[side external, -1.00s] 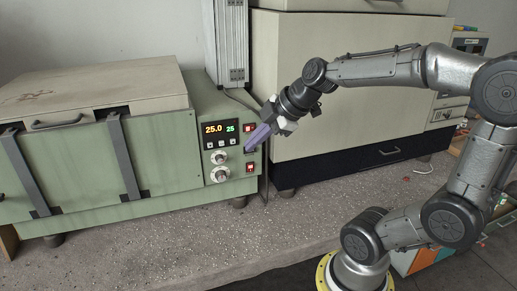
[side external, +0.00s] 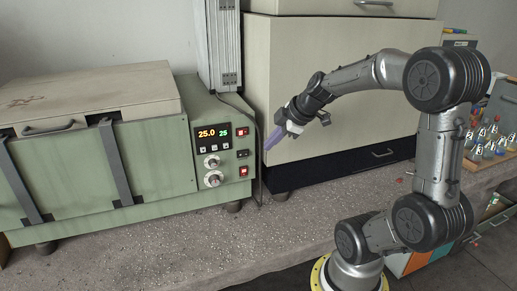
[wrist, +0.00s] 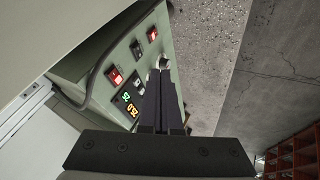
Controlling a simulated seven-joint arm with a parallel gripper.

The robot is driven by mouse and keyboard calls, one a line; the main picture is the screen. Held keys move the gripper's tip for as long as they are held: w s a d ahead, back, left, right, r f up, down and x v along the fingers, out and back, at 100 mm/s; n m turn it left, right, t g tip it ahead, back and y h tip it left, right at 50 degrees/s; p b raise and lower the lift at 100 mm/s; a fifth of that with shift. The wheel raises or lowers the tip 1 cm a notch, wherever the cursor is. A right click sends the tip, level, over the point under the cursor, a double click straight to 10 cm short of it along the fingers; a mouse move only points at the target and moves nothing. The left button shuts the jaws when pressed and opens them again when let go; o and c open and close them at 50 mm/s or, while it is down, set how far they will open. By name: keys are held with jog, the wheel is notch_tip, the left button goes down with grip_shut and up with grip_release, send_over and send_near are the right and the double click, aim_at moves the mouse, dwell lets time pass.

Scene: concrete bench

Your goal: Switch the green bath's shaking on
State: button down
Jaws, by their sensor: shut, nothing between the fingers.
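The green bath (side external: 150,160) stands on the bench at left, its lid shut. Its panel display (side external: 212,135) reads 25.0 in orange and 25 in green. Beside it are three stacked switches: a red-lit upper switch (side external: 241,131), a dark middle switch (side external: 242,153) and a red-lit lower switch (side external: 243,171). The wrist view also shows the upper switch (wrist: 115,76), the dark switch (wrist: 136,50) and the lower switch (wrist: 152,34). My gripper (side external: 267,147) is shut and empty, its purple fingers to the right of the panel and apart from it. The switches' labels are unreadable.
Two knobs (side external: 213,180) sit below the display. A grey upright post (side external: 226,45) and a hanging cable stand behind the bath. A large beige cabinet (side external: 340,110) is behind my gripper. A rack of bottles (side external: 490,140) is at far right. The bench front is clear.

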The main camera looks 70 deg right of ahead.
aim_at(243, 154)
jog(key=w+d+f, duration=0.4)
jog(key=w+f, duration=0.3)
jog(key=w, duration=0.1)
jog(key=shift+d+f, duration=0.2)
jog(key=shift+f, duration=0.15)
